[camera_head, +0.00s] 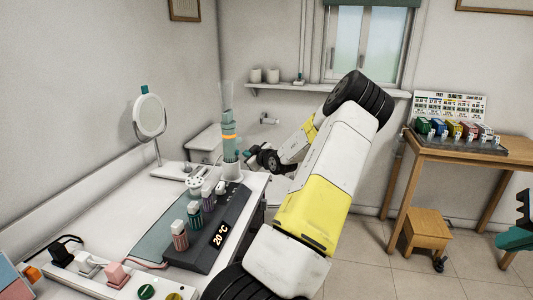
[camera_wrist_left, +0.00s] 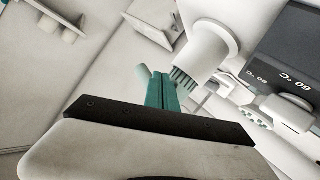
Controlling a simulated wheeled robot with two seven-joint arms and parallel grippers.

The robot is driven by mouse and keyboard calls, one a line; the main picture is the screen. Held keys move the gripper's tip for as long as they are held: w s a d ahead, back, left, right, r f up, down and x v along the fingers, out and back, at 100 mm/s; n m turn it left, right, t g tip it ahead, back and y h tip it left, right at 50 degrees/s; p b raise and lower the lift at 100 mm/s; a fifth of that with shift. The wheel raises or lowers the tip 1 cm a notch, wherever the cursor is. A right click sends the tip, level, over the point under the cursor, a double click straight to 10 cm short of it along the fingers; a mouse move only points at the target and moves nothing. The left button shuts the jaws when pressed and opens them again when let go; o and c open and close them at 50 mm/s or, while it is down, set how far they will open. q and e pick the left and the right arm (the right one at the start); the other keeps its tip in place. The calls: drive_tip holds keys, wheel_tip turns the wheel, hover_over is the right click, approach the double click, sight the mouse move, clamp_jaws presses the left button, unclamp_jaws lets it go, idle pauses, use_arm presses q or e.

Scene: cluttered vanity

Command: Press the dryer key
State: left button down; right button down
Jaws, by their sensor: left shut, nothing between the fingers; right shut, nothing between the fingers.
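I cannot tell for sure which part is the dryer key. A dark panel (camera_head: 212,250) reading "20 °C" lies on the vanity, with several small bottle-like pieces (camera_head: 194,216) standing along it. My left gripper (camera_head: 250,153) is shut and empty at the vanity's far end, beside a clear tube (camera_head: 229,125) with teal parts and an orange ring, in a white base (camera_head: 233,171). In the left wrist view its teal fingers (camera_wrist_left: 162,92) are together, close to a white cylinder (camera_wrist_left: 208,45) with dark teal bristles. My right gripper (camera_head: 514,238) is partly cut off at the right edge, shut.
A strip with black, white and pink plugs (camera_head: 115,273) and round green (camera_head: 146,292) and yellow buttons stands at the near left. A round mirror (camera_head: 149,116) stands at the back. A wooden table (camera_head: 470,150) with coloured items is at right.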

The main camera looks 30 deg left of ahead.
use_arm(q)
drive_tip(key=shift+a, duration=0.1)
idle(0.4)
drive_tip(key=shift+s+a, duration=0.15)
drive_tip(key=shift+a, duration=0.15)
drive_tip(key=shift+s+a, duration=0.15)
drive_tip(key=shift+a, duration=0.4)
idle(0.7)
idle(0.4)
drive_tip(key=shift+w+d, duration=0.25)
drive_tip(key=shift+d, duration=0.7)
drive_tip(key=shift+w+d, duration=0.25)
drive_tip(key=shift+d, duration=0.55)
drive_tip(key=shift+w+d, duration=0.25)
drive_tip(key=shift+d, duration=0.5)
drive_tip(key=shift+w+d, duration=0.25)
drive_tip(key=shift+d, duration=0.55)
